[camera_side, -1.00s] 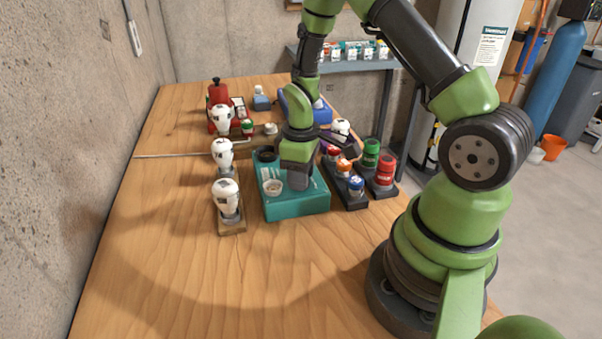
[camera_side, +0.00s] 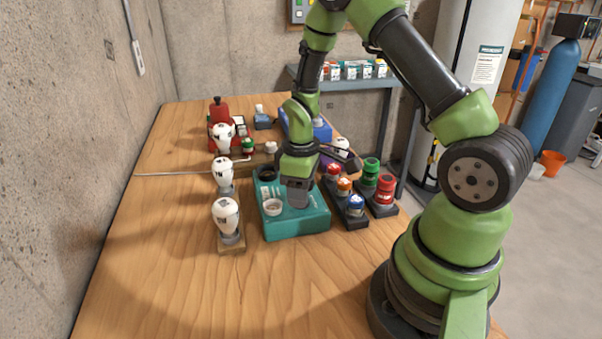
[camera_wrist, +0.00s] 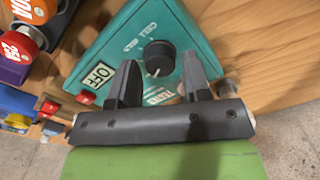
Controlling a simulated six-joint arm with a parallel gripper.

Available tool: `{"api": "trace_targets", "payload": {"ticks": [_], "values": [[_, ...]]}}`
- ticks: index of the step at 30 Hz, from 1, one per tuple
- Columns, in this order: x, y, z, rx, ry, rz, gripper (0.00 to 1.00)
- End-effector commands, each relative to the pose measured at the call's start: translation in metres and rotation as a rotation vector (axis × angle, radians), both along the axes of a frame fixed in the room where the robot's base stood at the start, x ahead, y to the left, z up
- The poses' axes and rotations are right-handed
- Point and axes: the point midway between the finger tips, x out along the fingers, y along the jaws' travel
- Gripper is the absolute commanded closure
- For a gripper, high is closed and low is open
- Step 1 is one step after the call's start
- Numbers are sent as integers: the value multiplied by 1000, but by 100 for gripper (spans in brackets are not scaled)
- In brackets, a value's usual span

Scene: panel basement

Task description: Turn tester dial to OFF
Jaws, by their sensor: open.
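The tester is a teal box (camera_side: 310,226) on the wooden bench, and its top face also fills the middle of the wrist view (camera_wrist: 110,52). A round black dial (camera_wrist: 160,58) with a white pointer mark stands on it. The mark points toward the bottom of the wrist view, not at the OFF label (camera_wrist: 98,75) to the dial's lower left. My gripper (camera_wrist: 163,76) is open over the tester, with one dark finger on each side of the dial. I cannot tell whether the fingers touch it. In the side view my gripper (camera_side: 298,198) hides the dial.
Dark racks with coloured cylinders (camera_side: 357,206) stand close to the tester's right. White bulb-shaped pieces (camera_side: 226,213) on bases stand to its left. A thin rod (camera_side: 165,174) lies farther back. The bench front is clear.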

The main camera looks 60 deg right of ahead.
Motion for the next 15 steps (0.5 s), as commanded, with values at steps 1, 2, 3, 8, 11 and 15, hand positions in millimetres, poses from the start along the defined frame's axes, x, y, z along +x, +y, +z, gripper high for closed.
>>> {"api": "trace_targets", "payload": {"ticks": [1,2,3,8,11,15], "values": [[1,0,8,-2,-5,0,56],[1,0,13,-2,-7,0,56],[1,0,20,-2,-7,-2,56],[1,0,52,-3,-9,-1,56],[1,0,69,-2,-8,0,56],[1,0,85,-2,-5,2,56]]}}
